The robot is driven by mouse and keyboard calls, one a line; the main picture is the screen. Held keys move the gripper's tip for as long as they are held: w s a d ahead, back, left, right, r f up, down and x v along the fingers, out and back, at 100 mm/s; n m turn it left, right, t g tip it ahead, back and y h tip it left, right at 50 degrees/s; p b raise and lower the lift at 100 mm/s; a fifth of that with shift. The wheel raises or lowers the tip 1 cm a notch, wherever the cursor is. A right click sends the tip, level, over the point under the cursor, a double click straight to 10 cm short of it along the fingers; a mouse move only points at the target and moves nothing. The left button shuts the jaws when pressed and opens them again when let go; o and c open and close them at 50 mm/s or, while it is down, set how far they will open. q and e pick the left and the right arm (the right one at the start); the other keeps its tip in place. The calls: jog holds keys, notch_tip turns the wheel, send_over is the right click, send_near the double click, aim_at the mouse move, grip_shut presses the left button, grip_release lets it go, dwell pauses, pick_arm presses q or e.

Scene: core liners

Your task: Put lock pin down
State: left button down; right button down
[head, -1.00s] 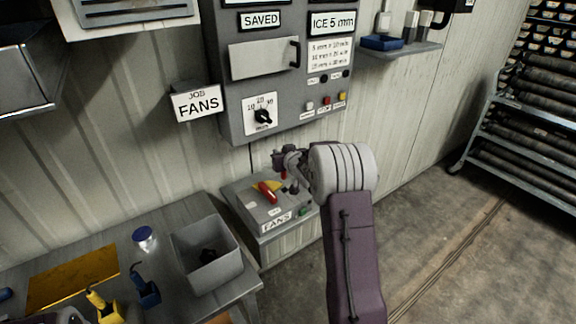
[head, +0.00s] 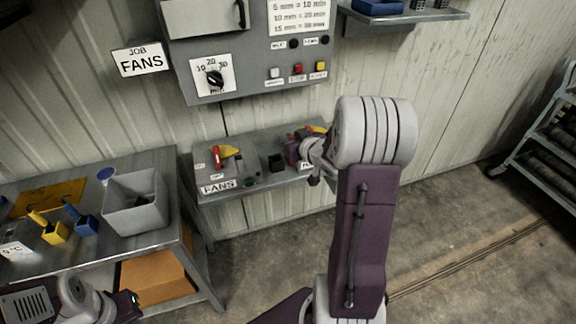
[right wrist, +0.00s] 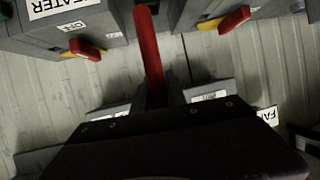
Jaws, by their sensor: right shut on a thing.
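My right gripper (head: 293,152) is over the switch bench by the wall. In the right wrist view it (right wrist: 155,98) is shut on a long red piece (right wrist: 148,45), which I take to be the lock pin. The fans switch box (head: 222,172) has a red lever (head: 217,157) and a yellow plate. A second switch, red and yellow, is partly hidden behind my right gripper. My left gripper (head: 128,303) is low at the left; its jaws are unclear.
A small black holder (head: 277,162) stands between the two switches. A grey bin (head: 137,205) and yellow and blue handled tools (head: 85,222) are on the left table. The control panel (head: 250,75) hangs above the bench. Open floor lies to the right.

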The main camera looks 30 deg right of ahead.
jog(key=shift+s+d+r, duration=0.2)
jog(key=shift+d+r, duration=0.15)
jog(key=shift+d, duration=0.1)
jog(key=shift+w+a+r+h, duration=0.15)
jog(key=shift+w+r+h, duration=0.05)
jog(key=shift+w+h, duration=0.1)
jog(key=shift+w+f, duration=0.1)
pick_arm(q)
jog(key=f, duration=0.1)
jog(key=b, duration=0.1)
jog(key=f+b, duration=0.1)
jog(key=shift+w+a+f, duration=0.3)
jog(key=shift+a, duration=0.05)
pick_arm(e)
jog(key=w+f, duration=1.1)
